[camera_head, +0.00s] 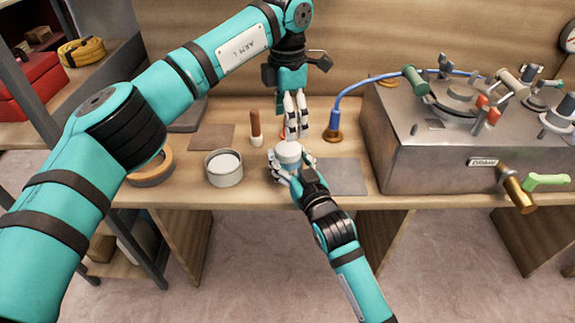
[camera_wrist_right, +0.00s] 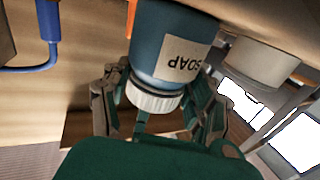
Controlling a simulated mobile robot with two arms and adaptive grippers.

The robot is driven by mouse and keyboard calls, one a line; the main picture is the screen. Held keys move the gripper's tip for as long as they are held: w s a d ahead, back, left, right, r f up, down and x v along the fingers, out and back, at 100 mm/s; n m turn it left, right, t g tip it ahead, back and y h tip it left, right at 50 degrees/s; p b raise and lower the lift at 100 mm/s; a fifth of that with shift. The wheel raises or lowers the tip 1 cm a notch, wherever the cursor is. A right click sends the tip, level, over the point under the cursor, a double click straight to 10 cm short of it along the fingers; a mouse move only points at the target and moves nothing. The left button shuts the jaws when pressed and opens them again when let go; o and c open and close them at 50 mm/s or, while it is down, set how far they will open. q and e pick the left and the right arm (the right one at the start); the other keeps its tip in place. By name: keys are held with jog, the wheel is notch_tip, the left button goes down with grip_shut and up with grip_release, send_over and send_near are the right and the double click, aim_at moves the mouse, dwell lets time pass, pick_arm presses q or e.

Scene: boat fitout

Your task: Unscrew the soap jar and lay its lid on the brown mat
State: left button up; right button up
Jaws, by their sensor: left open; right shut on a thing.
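The soap jar (camera_head: 288,152) stands near the bench's front edge with its pale lid uppermost. In the right wrist view the blue jar (camera_wrist_right: 172,38) appears upside down with a SOAP label, and its white ribbed lid (camera_wrist_right: 153,99) is on it. My right gripper (camera_head: 291,172) is shut on the jar, its fingers on both sides near the lid. My left gripper (camera_head: 296,134) is open and empty, pointing down just behind the jar. The brown mat (camera_head: 212,137) lies bare on the bench, left of the jar.
A white-topped round tin (camera_head: 223,168) stands left of the jar, and a brown-handled tool (camera_head: 256,130) stands behind it. A grey mat (camera_head: 345,177) lies to the right. A large metal box (camera_head: 430,150) with valves and a blue hose (camera_head: 360,80) occupies the right side.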

grip_shut()
pick_arm(q)
jog(key=shift+d, duration=0.2)
jog(key=d+r+t+h, duration=0.1)
jog(key=d+r+h, duration=0.6)
jog(key=d, duration=0.4)
jog(key=d+r+h, duration=0.7)
jog(key=d+r, duration=0.1)
jog(key=d, duration=0.3)
jog(key=w+d+r+n+t+h, duration=0.1)
jog(key=w+r+n+t+h, duration=0.1)
jog(key=r, duration=0.3)
jog(key=w+r+n+t+h, duration=0.2)
jog(key=r+t+h, duration=0.1)
jog(key=r, duration=0.3)
jog(key=w+a+r+n+t+y, duration=0.2)
jog(key=w+a+r+n+t, duration=0.25)
jog(key=n+t, duration=0.5)
jog(key=w+a+f+n+t+y, duration=0.3)
jog(key=w+a+n+y, duration=0.35)
jog(key=n+y, duration=0.35)
jog(key=n+g+y, duration=0.7)
jog(key=n+g, duration=0.1)
jog(key=g, duration=1)
send_over(288, 148)
notch_tip(288, 148, down, 28)
jog(key=shift+r, duration=0.1)
jog(key=shift+g, duration=0.25)
jog(key=shift+f, duration=3.85)
